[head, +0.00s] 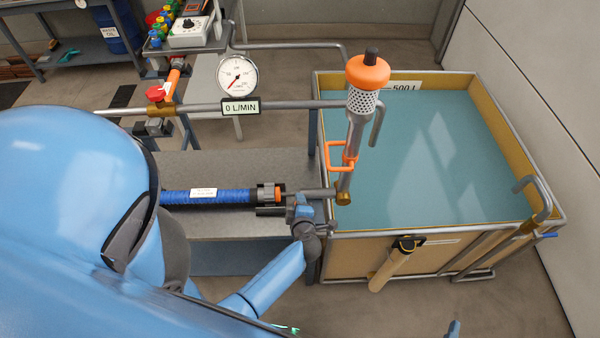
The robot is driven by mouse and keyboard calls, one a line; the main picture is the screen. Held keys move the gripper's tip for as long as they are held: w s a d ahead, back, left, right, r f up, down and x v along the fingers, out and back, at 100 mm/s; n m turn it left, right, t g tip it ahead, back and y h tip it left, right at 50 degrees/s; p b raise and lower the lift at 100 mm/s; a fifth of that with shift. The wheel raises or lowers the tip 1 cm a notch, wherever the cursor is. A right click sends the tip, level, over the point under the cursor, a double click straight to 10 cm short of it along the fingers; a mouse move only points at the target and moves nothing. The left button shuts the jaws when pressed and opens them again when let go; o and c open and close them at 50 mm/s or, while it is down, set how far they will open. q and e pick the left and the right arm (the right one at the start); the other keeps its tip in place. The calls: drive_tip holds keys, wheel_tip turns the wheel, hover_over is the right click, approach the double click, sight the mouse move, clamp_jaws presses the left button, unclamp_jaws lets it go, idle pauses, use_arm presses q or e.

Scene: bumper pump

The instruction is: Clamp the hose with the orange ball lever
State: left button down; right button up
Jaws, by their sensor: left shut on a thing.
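The blue hose (215,196) with a white label lies level across the middle, ending in a black coupling with an orange ring (278,193). My left gripper (275,210) is shut on the hose at this coupling; its fingers are partly hidden. A grey pipe stub (320,194) lies in line to the right and meets a brass end (344,198); I cannot tell whether hose and stub are joined. An orange loop-shaped lever (338,157) is on the upright pipe above; no orange ball can be made out.
A wooden-walled tank of water (450,140) fills the right. A grey bench (230,165) stands below the hose. A gauge (237,77) above a "0 L/MIN" sign and a red valve (156,93) are on the pipe behind.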

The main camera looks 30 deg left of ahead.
use_arm(q)
drive_tip(key=shift+w+r, duration=0.1)
drive_tip(key=shift+w, duration=0.05)
drive_tip(key=c, duration=1)
unclamp_jaws()
drive_tip(key=shift+o, duration=0.8)
drive_tip(key=v, duration=1)
drive_tip(key=shift+s+d, duration=0.25)
drive_tip(key=shift+s, duration=0.05)
drive_tip(key=shift+r, duration=0.15)
